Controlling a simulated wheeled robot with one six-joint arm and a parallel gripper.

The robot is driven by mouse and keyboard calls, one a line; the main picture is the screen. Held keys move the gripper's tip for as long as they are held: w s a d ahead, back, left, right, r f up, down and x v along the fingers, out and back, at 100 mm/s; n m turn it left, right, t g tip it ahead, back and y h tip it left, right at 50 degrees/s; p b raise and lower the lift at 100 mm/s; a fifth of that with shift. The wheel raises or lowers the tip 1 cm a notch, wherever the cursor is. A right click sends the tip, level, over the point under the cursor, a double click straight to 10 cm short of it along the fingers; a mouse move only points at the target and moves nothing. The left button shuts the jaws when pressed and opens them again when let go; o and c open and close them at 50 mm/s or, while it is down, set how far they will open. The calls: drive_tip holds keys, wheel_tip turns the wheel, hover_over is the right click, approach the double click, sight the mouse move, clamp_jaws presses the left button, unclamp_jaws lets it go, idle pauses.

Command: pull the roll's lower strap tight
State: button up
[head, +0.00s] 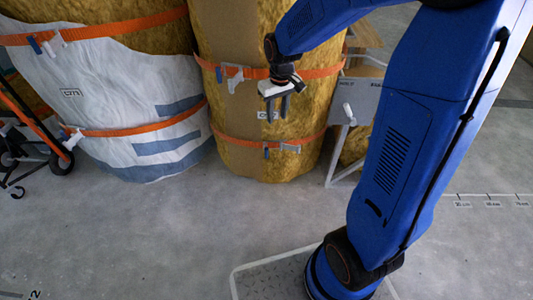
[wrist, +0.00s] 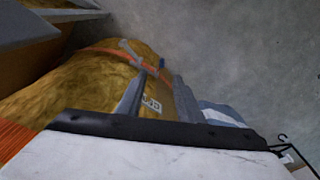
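The golden roll (head: 225,105) with a brown paper band stands in the middle of the head view. Its orange lower strap (head: 235,141) runs around it near the floor, with a grey buckle (head: 290,148) and a small blue tab (head: 266,153). In the wrist view the strap (wrist: 105,52), the grey buckle (wrist: 130,48) and the blue tab (wrist: 162,63) lie beyond the fingertips. My gripper (head: 277,119) points down in front of the roll, above the lower strap. Its fingers are apart with nothing between them, and it also shows in the wrist view (wrist: 160,76).
The upper strap (head: 315,72) crosses the roll behind my wrist. A white-wrapped roll (head: 110,95) stands at left, beside an orange-framed wheeled cart (head: 38,125). A grey stand (head: 352,105) with a white handle is close at right. The floor in front is clear.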

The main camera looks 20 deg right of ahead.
drive_tip(key=g, duration=0.1)
hover_over(266, 153)
wheel_tip(266, 153, down, 9)
drive_tip(key=shift+n, duration=0.3)
drive_tip(key=f, duration=1.1)
drive_tip(key=w+f, duration=0.1)
drive_tip(key=f, duration=0.5)
drive_tip(key=shift+d+f, duration=0.2)
drive_tip(key=shift+d, duration=0.05)
clamp_jaws()
